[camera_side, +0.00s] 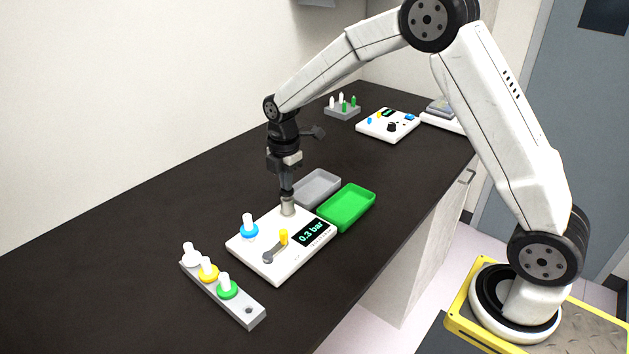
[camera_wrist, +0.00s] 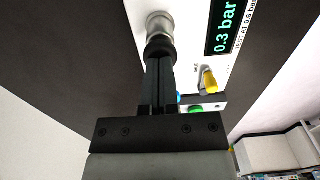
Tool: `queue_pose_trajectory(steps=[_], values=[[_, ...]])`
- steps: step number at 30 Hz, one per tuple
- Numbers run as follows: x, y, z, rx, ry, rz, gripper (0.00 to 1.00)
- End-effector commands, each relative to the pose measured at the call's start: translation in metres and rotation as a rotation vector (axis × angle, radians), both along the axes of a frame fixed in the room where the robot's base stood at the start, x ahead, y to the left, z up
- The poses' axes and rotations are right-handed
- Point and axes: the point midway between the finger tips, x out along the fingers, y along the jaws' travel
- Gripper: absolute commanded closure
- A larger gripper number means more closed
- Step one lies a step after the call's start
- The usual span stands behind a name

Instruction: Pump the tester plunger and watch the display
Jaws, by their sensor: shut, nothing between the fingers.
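The white tester box (camera_side: 270,262) sits on the dark bench. Its display (camera_side: 314,233) reads 0.3 bar; in the wrist view the display (camera_wrist: 229,28) also reads 0.3 bar, with "TEST AT 0.6 bar" printed beside it. The metal plunger (camera_side: 288,206) stands at the back corner of the tester. My gripper (camera_side: 287,192) points down directly over the plunger, shut with nothing between its fingers. In the wrist view the fingers (camera_wrist: 160,60) reach a dark knob at the plunger's metal body (camera_wrist: 159,26). Whether they touch or press it is hard to tell.
A blue-ringed fitting (camera_side: 249,229) and a yellow-tipped lever (camera_side: 276,246) stand on the tester. A rack (camera_side: 252,312) of capped fittings is in front left. Grey (camera_side: 318,186) and green (camera_side: 350,206) trays lie close behind and right. Another device (camera_side: 388,128) is farther back.

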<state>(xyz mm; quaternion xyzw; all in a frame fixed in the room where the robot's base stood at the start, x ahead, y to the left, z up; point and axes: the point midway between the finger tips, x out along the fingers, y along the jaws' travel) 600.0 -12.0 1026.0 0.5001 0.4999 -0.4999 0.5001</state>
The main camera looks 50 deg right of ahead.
Motion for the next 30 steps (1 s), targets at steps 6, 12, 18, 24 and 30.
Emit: queue_pose_trajectory(steps=[6, 12, 18, 24, 30], values=[[-0.001, 0.000, 0.012, 0.000, 0.002, 0.000, 1.00], [-0.001, 0.000, 0.024, 0.000, 0.001, 0.000, 1.00], [0.000, 0.000, 0.029, 0.000, 0.001, 0.000, 1.00], [0.000, 0.000, 0.029, 0.000, 0.001, 0.000, 1.00], [0.000, 0.000, 0.029, 0.000, 0.000, 0.000, 1.00]])
